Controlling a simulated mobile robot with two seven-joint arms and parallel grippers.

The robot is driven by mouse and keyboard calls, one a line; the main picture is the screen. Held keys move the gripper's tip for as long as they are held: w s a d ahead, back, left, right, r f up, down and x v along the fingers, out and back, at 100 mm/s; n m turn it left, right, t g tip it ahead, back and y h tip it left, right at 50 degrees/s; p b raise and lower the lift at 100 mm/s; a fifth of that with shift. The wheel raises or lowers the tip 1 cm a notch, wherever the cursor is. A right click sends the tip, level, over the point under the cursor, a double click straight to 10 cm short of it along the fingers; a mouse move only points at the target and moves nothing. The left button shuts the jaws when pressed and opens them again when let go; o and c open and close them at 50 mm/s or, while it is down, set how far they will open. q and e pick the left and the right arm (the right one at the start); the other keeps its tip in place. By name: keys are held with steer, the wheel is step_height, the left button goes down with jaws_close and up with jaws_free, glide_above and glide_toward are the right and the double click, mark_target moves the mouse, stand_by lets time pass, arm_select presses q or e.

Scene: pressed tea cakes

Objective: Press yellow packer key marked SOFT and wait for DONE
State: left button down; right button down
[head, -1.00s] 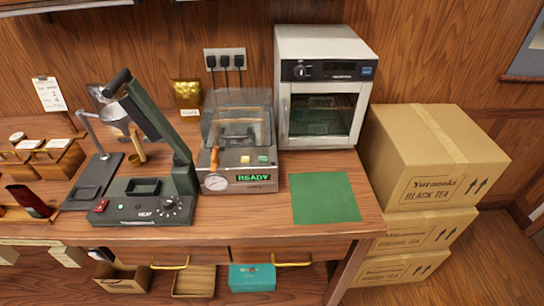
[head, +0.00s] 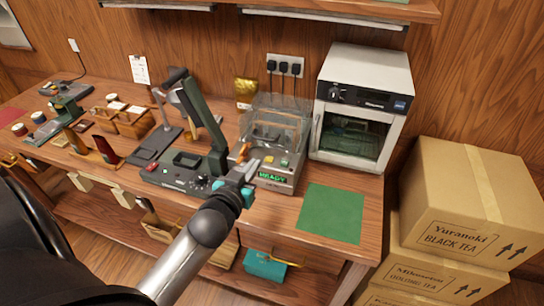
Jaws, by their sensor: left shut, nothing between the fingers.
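The packer (head: 294,182) stands on the bench with a clear lid and an orange lever handle (head: 242,152). Its green display (head: 271,177) reads READY. A small yellow key (head: 284,162) is on its top; its lettering is too small to read. My left gripper (head: 250,165) is shut and empty, just left of the packer's keys and in front of its left front corner. It hides the dial there. Whether it touches the packer I cannot tell. My right gripper is not in view.
A dark green heated press (head: 205,130) stands close left of the packer. A white oven (head: 365,80) is behind right. A green mat (head: 330,213) lies clear on the bench's right. Tea cartons (head: 470,200) are stacked beyond the bench's right end.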

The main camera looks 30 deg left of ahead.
arm_select(q)
steer(key=shift+a, duration=0.2)
steer(key=b, duration=0.1)
glide_above(266, 167)
step_height(266, 167, down, 5)
steer(key=shift+r, duration=0.15)
steer(key=shift+f+b, duration=0.3)
steer(key=shift+f, duration=0.55)
steer(key=shift+f, duration=0.1)
